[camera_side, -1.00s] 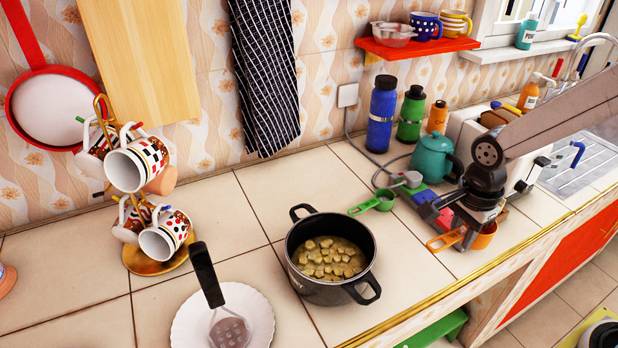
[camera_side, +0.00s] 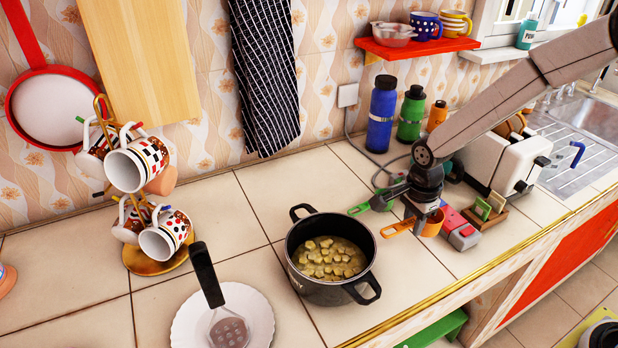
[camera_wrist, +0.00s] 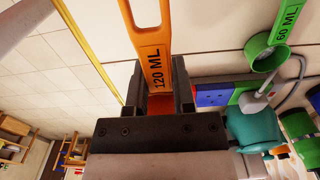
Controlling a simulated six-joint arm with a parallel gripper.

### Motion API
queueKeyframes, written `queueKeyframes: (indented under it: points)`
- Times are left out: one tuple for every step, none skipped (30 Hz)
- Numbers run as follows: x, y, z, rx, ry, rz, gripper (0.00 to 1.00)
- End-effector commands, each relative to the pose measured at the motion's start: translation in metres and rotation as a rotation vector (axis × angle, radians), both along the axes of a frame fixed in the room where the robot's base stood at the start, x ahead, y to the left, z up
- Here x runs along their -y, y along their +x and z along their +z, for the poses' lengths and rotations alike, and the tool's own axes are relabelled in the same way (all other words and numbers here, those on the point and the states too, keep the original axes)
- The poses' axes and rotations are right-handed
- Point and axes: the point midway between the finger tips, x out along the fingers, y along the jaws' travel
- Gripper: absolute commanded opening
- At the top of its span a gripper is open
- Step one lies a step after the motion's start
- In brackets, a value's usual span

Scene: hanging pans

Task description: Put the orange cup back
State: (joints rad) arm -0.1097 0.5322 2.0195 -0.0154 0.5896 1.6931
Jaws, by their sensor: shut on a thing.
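The orange measuring cup (camera_side: 433,222) is marked 120 ML on its handle (camera_wrist: 157,62). My gripper (camera_side: 425,204) is shut on it near the bowl end, with the handle pointing left in the side view. In the wrist view, the fingers of my gripper (camera_wrist: 159,88) close on both sides of the cup, and the bowl is mostly hidden. The cup is over the counter, right of the black pot; its exact height is unclear. A green measuring cup (camera_wrist: 266,54) marked 60 ML lies nearby and is partly hidden by my gripper in the side view.
The black pot (camera_side: 306,278) of potato pieces stands left of my gripper. Coloured blocks (camera_side: 461,230) and a white toaster (camera_side: 500,158) stand to the right. Bottles (camera_side: 381,115) stand behind. A mug rack (camera_side: 155,262) is far left. The counter's front edge is close.

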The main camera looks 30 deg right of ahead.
Motion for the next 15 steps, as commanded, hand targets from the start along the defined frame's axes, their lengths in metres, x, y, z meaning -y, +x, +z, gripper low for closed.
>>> queueKeyframes:
  points:
    - [0.0, 0.004, -0.006, -0.002, 0.0, 0.0, 0.0]
    - [0.0, 0.006, -0.009, -0.002, 0.0, 0.0, 0.0]
    - [-0.001, 0.009, -0.012, -0.002, 0.0, 0.0, 0.0]
    - [-0.001, 0.011, -0.014, -0.001, 0.0, 0.0, 0.0]
    - [-0.001, 0.013, -0.016, -0.002, 0.0, 0.0, 0.0]
    - [-0.001, 0.015, -0.019, -0.002, 0.0, 0.0, 0.0]
    - [-0.001, 0.016, -0.02, -0.001, 0.0, 0.0, 0.0]
    - [-0.001, 0.017, -0.021, 0.0, 0.0, 0.0, 0.0]
    - [-0.001, 0.018, -0.022, -0.001, 0.0, 0.0, 0.0]
    - [-0.001, 0.019, -0.023, -0.001, 0.0, 0.0, 0.0]
    - [-0.001, 0.019, -0.024, -0.001, 0.0, 0.0, 0.0]
    - [-0.001, 0.02, -0.024, 0.0, 0.0, 0.0, 0.0]
    - [-0.001, 0.02, -0.024, 0.0, 0.0, 0.0, 0.0]
    - [-0.001, 0.02, -0.024, 0.0, 0.0, 0.0, 0.0]
    - [-0.001, 0.02, -0.024, 0.0, 0.0, 0.0, 0.0]
